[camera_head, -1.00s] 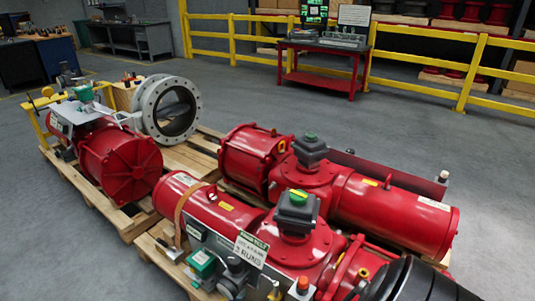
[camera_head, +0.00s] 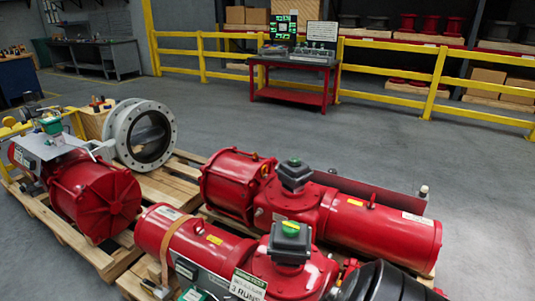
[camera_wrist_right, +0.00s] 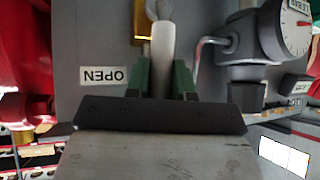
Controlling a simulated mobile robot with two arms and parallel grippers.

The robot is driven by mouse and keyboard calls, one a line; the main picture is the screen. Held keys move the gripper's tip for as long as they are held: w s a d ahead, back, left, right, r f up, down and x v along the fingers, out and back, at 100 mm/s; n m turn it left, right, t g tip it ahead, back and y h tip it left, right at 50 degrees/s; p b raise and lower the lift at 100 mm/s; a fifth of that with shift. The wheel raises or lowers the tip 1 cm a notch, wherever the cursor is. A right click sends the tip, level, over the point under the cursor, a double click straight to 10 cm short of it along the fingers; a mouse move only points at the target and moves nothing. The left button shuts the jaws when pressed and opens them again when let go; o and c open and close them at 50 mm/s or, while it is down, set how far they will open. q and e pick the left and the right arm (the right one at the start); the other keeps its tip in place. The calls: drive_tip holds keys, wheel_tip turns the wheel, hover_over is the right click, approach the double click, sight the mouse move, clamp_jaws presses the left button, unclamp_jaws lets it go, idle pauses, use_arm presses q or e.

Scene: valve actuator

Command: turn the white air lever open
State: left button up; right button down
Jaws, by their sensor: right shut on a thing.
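The white air lever (camera_wrist_right: 163,42) is a pale rod in the right wrist view, standing upright in the picture against a grey panel. My right gripper (camera_wrist_right: 163,76) has its green fingers on either side of the lever's lower part and is shut on it. An upside-down "OPEN" label (camera_wrist_right: 104,75) is on the panel, left of the lever. In the head view the lever and right gripper are hidden or out of frame. My left gripper is in neither view.
In the wrist view a round gauge (camera_wrist_right: 296,25) and a bent metal tube (camera_wrist_right: 203,55) sit close on the right. The head view shows red actuators (camera_head: 290,220) on pallets, a flanged valve (camera_head: 125,135), a red table (camera_head: 300,92) and yellow railings (camera_head: 215,52).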

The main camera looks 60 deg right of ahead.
drive_tip(key=c, duration=1)
unclamp_jaws()
drive_tip(key=p+v, duration=0.9)
drive_tip(key=v, duration=0.1)
drive_tip(key=shift+s+a+r, duration=0.15)
drive_tip(key=shift+a+r, duration=0.1)
drive_tip(key=shift+a, duration=0.05)
